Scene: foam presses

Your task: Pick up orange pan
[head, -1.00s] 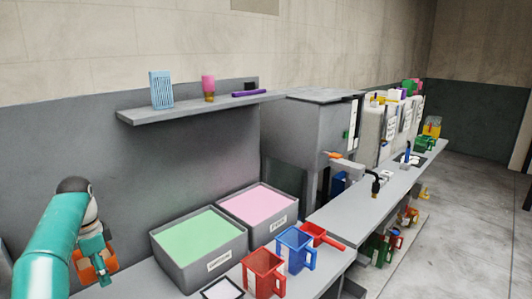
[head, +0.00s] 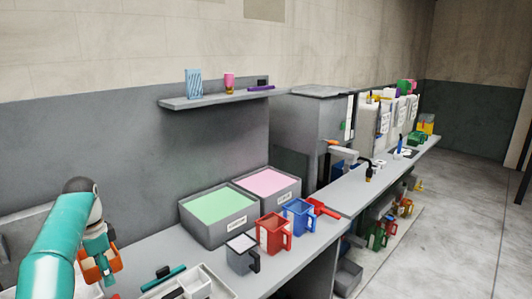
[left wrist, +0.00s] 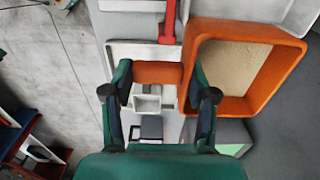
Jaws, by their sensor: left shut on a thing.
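The orange pan (left wrist: 300,28) shows in the left wrist view as a deep square pan with a beige inside. Its handle (left wrist: 158,73) lies between the two fingers of my left gripper (left wrist: 160,88), which is shut on it. In the head view my left gripper (head: 98,246) is at the lower left, with a small part of the orange pan (head: 96,268) showing around the fingers; the rest is hidden. My right gripper is not in view.
On the bench stand a grey mug (head: 240,258), a red mug (head: 272,235), a blue mug (head: 297,217), and bins of green (head: 218,232) and pink (head: 285,198) material. A wall shelf (head: 220,97) hangs above. Open floor (head: 450,220) lies to the right.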

